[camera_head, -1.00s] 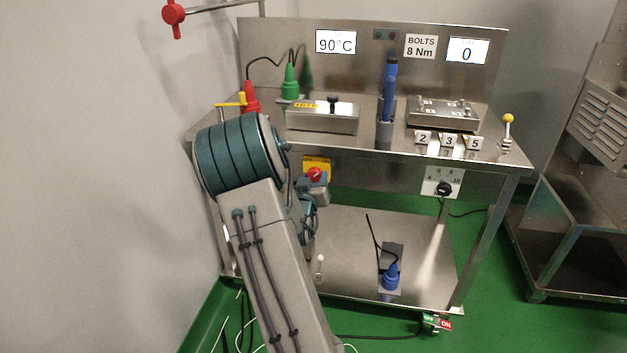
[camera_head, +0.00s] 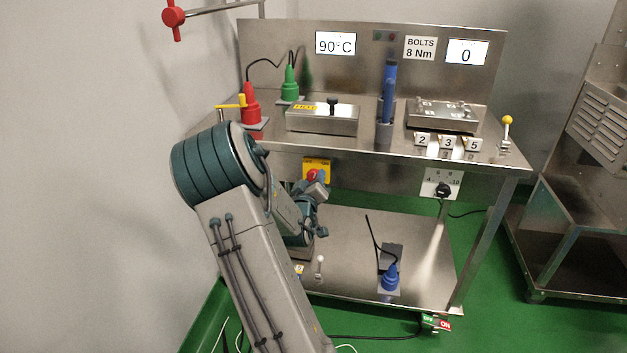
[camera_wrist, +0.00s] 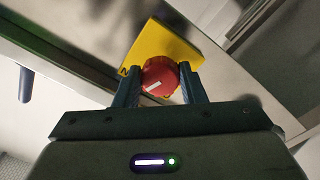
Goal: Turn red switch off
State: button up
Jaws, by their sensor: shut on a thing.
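The red switch is a round red knob with a white line, on a yellow plate (camera_wrist: 158,46) fixed below the table's front edge. In the wrist view the red knob (camera_wrist: 160,77) sits between the two fingers of my gripper (camera_wrist: 160,84), which is shut on it. The white line runs at a slant across the knob's face. In the head view the red knob (camera_head: 312,174) and yellow plate (camera_head: 318,162) show under the tabletop, with my gripper (camera_head: 318,186) in front and partly hiding the knob.
The steel table (camera_head: 345,142) carries a red plug (camera_head: 250,108), a green plug (camera_head: 290,84) and a steel box (camera_head: 322,119). A black dial (camera_head: 442,188) is on the right of its front. A blue plug (camera_head: 390,277) stands on the lower shelf (camera_head: 345,235).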

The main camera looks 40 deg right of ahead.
jog(key=n+p, duration=0.4)
jog(key=n, duration=0.8)
jog(key=shift+s+r+n, duration=0.1)
jog(key=shift+r+n, duration=0.05)
jog(key=shift+n, duration=0.25)
dwell(0.3)
jog(key=o, duration=1)
jog(key=shift+a, duration=0.1)
jog(key=p+v, duration=0.2)
jog(key=v, duration=1.1)
jog(key=shift+s+a, duration=0.15)
jog(key=shift+s, duration=0.15)
